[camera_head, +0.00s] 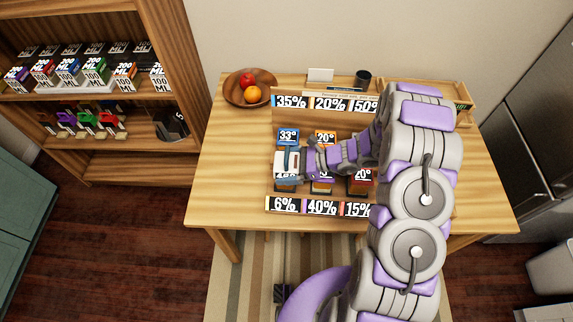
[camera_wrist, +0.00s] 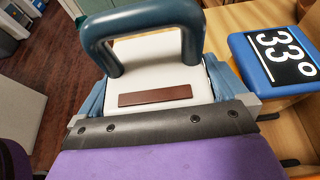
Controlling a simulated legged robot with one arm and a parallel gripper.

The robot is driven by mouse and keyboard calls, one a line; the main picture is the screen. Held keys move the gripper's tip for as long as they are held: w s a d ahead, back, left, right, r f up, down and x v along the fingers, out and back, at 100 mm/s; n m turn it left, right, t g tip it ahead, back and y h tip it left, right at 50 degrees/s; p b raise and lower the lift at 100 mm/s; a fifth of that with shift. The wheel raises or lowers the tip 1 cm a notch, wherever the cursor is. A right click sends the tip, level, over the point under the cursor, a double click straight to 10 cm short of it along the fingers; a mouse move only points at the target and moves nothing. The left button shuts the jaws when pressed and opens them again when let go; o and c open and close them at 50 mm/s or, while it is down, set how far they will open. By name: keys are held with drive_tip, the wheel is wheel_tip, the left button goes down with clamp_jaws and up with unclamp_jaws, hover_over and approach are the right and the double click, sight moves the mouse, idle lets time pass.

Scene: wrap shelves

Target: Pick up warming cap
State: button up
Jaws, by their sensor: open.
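My gripper (camera_head: 287,163) is open, low over the middle of the wooden table rack. In the wrist view my gripper (camera_wrist: 150,60) shows a dark blue loop and a white face with a brown strip; I cannot tell whether these are all its own parts. Nothing is clearly held. No object is labelled as the warming cap. A blue block marked 33° (camera_head: 288,136) stands just behind the gripper; the blue block (camera_wrist: 276,62) is at the right in the wrist view, apart from it. An orange block marked 20° (camera_head: 325,137) stands beside it. My arm and gripper hide other blocks.
A red block (camera_head: 360,180) stands in the middle row. A fruit bowl (camera_head: 236,90) and a dark cup (camera_head: 363,78) are at the back. The table's left part (camera_head: 230,170) is clear.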

drive_tip(key=c, duration=1.2)
drive_tip(key=shift+r, duration=0.15)
